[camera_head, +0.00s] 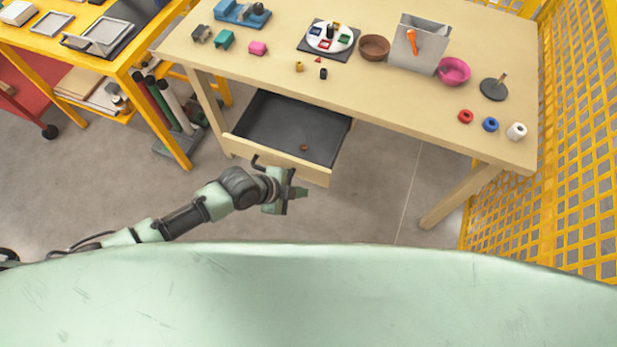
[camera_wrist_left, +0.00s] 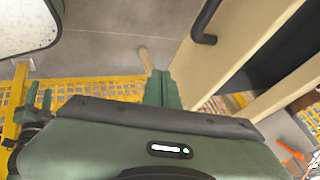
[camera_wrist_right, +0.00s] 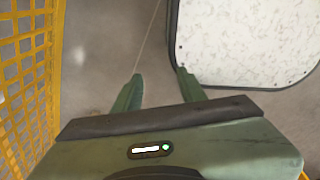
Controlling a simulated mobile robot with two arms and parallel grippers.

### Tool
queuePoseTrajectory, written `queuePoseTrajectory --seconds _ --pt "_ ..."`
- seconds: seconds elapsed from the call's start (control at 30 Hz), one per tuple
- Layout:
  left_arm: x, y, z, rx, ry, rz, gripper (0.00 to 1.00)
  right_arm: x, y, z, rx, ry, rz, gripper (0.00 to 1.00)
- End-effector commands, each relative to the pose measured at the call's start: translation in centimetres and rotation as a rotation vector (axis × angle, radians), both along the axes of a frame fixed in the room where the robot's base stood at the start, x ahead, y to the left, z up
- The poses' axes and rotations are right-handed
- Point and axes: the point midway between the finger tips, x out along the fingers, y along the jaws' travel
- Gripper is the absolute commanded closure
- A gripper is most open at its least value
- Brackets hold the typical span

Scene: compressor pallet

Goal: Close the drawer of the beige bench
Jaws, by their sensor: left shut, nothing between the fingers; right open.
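The beige bench (camera_head: 385,98) stands ahead in the head view. Its drawer (camera_head: 283,130) is pulled out, with a dark inside and a small brown object (camera_head: 304,147) in it. The drawer front (camera_head: 300,170) carries a dark handle (camera_head: 257,163), which also shows in the left wrist view (camera_wrist_left: 204,38). My left gripper (camera_head: 300,192) is shut and empty, just in front of the drawer front, right of the handle. Whether it touches the front I cannot tell. My right gripper (camera_wrist_right: 158,82) is open and empty over the floor in the right wrist view; it does not show in the head view.
A yellow table (camera_head: 120,62) stands at the left, with tubes (camera_head: 172,108) beside it. A yellow mesh fence (camera_head: 560,130) closes off the right. The bench top holds a grey box (camera_head: 420,45), bowls and small parts. The floor before the bench is clear.

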Motion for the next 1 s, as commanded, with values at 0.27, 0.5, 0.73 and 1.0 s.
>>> queuePoseTrajectory --seconds 0.27,0.5,0.73,1.0 --pt "3.3 -1.8 -1.0 -0.001 -0.001 0.002 1.0 -1.1 0.0 0.7 0.0 0.014 0.0 0.59" --pt "4.3 -2.1 -1.1 -0.001 0.0 0.001 1.0 -1.0 0.4 0.8 0.004 0.015 0.0 0.59" --pt "4.3 -2.1 -1.1 -0.001 0.0 0.001 1.0 -1.0 0.8 0.8 0.009 0.014 0.001 0.59" --pt "5.5 -2.5 -1.5 -0.001 -0.003 0.001 1.0 -0.8 0.8 -0.6 0.009 0.012 0.001 0.59"
